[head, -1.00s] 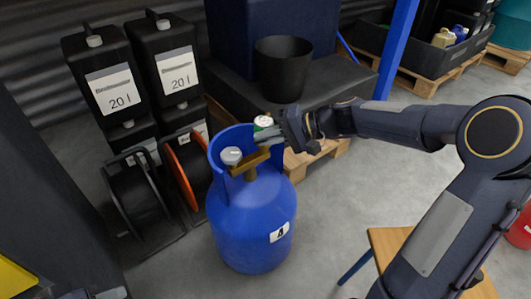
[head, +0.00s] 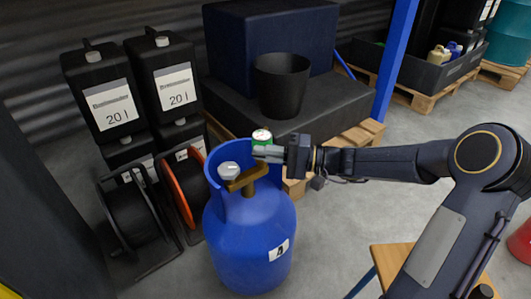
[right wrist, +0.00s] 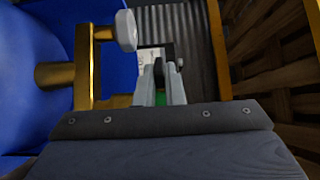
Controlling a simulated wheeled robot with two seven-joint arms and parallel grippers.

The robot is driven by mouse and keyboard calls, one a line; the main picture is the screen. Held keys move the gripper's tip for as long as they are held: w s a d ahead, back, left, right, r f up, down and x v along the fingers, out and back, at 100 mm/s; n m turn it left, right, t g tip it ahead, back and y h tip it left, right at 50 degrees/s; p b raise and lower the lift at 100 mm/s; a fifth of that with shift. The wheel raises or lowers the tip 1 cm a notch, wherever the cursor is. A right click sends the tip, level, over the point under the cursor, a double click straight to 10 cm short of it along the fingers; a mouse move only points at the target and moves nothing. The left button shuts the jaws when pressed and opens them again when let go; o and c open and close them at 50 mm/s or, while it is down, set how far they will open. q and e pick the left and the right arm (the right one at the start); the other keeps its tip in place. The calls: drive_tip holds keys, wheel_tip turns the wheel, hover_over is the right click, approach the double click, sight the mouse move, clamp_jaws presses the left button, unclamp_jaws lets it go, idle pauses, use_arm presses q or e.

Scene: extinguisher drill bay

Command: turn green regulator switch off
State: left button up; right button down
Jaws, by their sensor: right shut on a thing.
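The blue gas cylinder (head: 245,235), marked with a label, stands upright on the floor. A brass valve (head: 247,178) with a grey knob (head: 229,171) sits inside its collar. The green regulator (head: 262,140), with a pale round face on top, is at the valve's far side. My right gripper (head: 268,153) reaches in from the right and is shut on it. In the right wrist view, a bit of green (right wrist: 160,99) shows between the close-set fingers (right wrist: 161,84). The fingers partly hide the regulator, and I cannot tell the switch's position. My left gripper is out of view.
A wooden stool (head: 388,262) is at the lower right. Grey floor between is clear.

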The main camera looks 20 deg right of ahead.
drive_tip(key=c, duration=1.5)
unclamp_jaws()
drive_tip(key=p+v, duration=0.2)
drive_tip(key=v, duration=0.5)
drive_tip(key=shift+s+d+p, duration=0.15)
drive_tip(key=shift+d+p, duration=0.15)
drive_tip(key=shift+p, duration=0.1)
